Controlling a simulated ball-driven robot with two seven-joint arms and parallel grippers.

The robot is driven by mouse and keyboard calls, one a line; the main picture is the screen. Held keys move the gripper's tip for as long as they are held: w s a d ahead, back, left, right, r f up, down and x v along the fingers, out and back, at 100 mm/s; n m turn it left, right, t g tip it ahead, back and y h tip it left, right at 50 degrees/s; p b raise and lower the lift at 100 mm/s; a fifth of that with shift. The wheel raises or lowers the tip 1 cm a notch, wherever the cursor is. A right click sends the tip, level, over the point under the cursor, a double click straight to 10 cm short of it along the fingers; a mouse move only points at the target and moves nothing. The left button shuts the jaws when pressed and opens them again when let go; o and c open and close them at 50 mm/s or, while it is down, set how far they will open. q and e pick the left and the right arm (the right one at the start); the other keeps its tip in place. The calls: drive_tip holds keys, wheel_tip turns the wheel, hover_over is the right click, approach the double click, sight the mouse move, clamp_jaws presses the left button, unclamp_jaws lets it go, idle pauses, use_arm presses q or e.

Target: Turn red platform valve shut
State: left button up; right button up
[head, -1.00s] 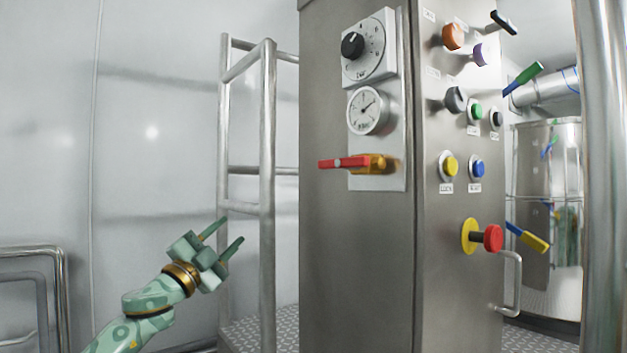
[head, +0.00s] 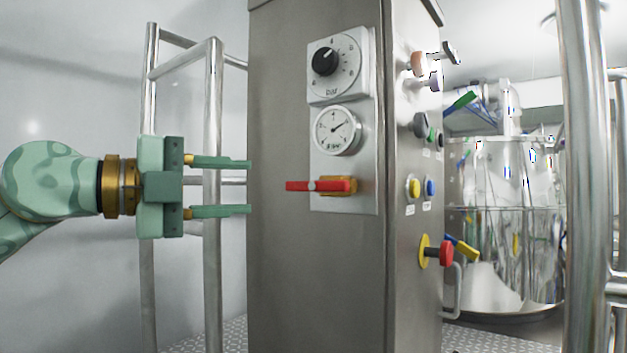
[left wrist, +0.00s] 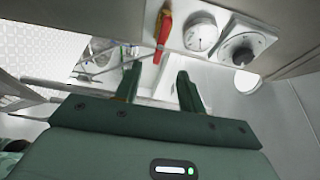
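The red valve handle (head: 318,185) lies level across its brass body (head: 345,187), low on the pale panel on the steel cabinet's near face. My left gripper (head: 250,187) is open and empty, to the left of the handle at about its height. Its two fingers point right towards the handle, with a gap between them and the handle in the picture. In the left wrist view the red handle (left wrist: 163,32) shows beyond the fingers of my left gripper (left wrist: 157,80), above the gap. My right gripper is not in view.
Above the valve are a round gauge (head: 337,129) and a black knob (head: 325,61). The cabinet's right face carries several buttons and a red knob (head: 446,252) on a yellow plate. A metal rail (head: 213,190) stands behind my left gripper. A steel post (head: 590,180) stands at right.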

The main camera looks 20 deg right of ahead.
sight(311, 187)
use_arm(q)
drive_tip(key=p+x, duration=0.1)
drive_tip(key=x, duration=0.2)
drive_tip(key=p+x, duration=0.1)
drive_tip(key=x, duration=0.3)
drive_tip(key=shift+w+r, duration=0.2)
drive_tip(key=shift+w, duration=0.05)
drive_tip(key=p+x, duration=0.2)
drive_tip(key=x, duration=0.2)
drive_tip(key=shift+d, duration=0.35)
drive_tip(key=shift+w+d+f, duration=0.25)
drive_tip(key=shift+d, duration=0.25)
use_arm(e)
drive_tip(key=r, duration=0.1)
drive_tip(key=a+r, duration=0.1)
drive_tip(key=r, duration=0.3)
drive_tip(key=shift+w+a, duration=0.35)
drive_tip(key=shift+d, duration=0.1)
use_arm(q)
clamp_jaws()
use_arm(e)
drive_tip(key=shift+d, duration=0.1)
